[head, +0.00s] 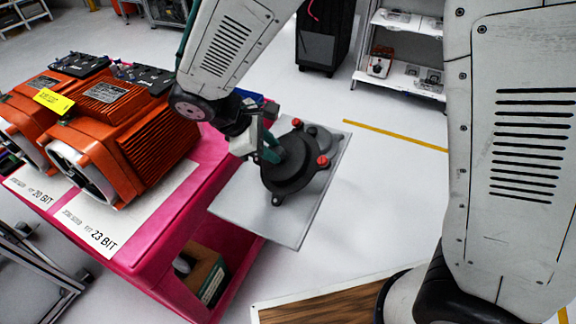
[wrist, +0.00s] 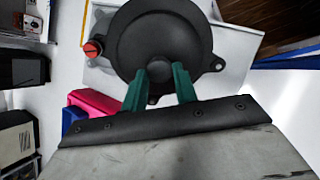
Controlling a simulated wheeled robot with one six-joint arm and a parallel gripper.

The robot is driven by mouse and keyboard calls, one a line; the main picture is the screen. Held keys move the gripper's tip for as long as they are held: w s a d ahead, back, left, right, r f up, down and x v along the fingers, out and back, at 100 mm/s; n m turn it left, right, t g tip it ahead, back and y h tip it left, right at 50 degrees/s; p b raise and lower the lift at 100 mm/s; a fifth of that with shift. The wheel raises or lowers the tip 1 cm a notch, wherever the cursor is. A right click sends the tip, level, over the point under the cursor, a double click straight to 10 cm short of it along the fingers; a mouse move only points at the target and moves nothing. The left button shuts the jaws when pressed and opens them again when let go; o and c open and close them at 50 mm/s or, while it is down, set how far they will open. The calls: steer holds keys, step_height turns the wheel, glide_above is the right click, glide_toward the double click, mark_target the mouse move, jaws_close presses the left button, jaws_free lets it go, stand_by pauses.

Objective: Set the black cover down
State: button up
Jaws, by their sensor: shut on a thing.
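The black cover (head: 290,182) is a round dark disc with small lugs and a raised centre knob. It is in the middle of the head view and at the top of the wrist view (wrist: 150,28). My gripper (head: 272,153) has its green fingers shut on the centre knob, which also shows in the wrist view (wrist: 159,74). The cover is over a pale grey plate (head: 245,208). I cannot tell whether it touches the plate. Red-topped parts (head: 323,161) show at the cover's edge, one also in the wrist view (wrist: 92,49).
A pink cart (head: 150,245) lies under and left of the plate, which overhangs its right side. Orange motors (head: 125,145) stand on the cart beside labelled white sheets (head: 115,218). A wood-topped surface (head: 330,305) is at the front. Open floor (head: 385,175) lies to the right.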

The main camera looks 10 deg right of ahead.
steer(key=s+a+f+m+g+y, duration=0.1)
steer(key=s+a+f+m+y, duration=0.2)
steer(key=s+a+m+y, duration=0.6)
steer(key=w+d+h, duration=0.2)
steer(key=w+d, duration=0.4)
steer(key=w, duration=0.3)
steer(key=shift+w+f+m, duration=0.3)
steer(key=shift+w+f, duration=0.05)
steer(key=shift+f, duration=0.1)
steer(key=shift+d+f, duration=0.1)
steer(key=shift+f, duration=1.7)
steer(key=shift+c, duration=0.5)
steer(key=o, duration=1)
steer(key=shift+o, duration=0.2)
